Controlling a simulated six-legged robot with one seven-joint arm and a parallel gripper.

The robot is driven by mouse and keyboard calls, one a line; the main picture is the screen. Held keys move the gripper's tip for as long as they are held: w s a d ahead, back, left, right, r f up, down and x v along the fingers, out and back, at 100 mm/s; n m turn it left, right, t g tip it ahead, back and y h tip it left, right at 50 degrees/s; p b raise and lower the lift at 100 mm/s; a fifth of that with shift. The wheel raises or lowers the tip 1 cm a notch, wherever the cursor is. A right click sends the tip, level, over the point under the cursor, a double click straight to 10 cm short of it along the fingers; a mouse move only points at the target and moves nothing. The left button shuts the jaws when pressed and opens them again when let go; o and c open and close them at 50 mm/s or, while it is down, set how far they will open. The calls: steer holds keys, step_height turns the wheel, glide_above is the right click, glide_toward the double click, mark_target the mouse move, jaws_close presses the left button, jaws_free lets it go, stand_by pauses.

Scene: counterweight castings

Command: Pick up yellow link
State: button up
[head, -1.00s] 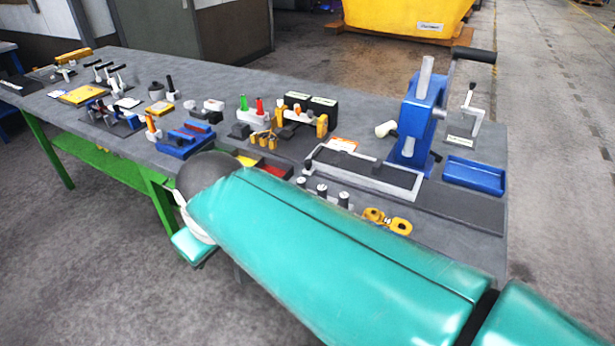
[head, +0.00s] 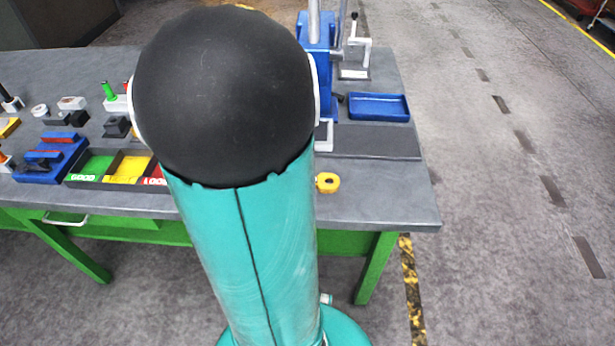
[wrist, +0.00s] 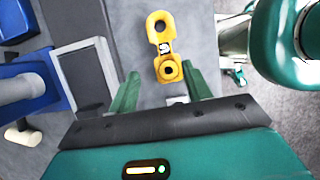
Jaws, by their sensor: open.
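In the head view only one yellow end (head: 327,182) shows beside my arm; the rest is hidden. My gripper (wrist: 160,73) is open, its two green fingers spread to the left and right of the link's nearer eye. I cannot tell the height of the fingertips above the bench. In the head view my arm hides the gripper.
A blue press (head: 318,50) stands behind my arm, with a blue tray (head: 379,107) to its right. A grey-framed fixture (wrist: 82,76) is left of the fingers. Sorting bins (head: 128,167) sit left of my arm. The bench's right edge (head: 425,200) borders open floor.

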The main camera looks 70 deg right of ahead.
steer(key=x, duration=0.4)
steer(key=shift+s+f, duration=0.15)
steer(key=shift+f, duration=0.05)
steer(key=x, duration=0.5)
steer(key=shift+s+a+f, duration=0.1)
steer(key=shift+a+f, duration=0.25)
steer(key=shift+f, duration=0.05)
steer(key=shift+r, duration=0.1)
jaws_close()
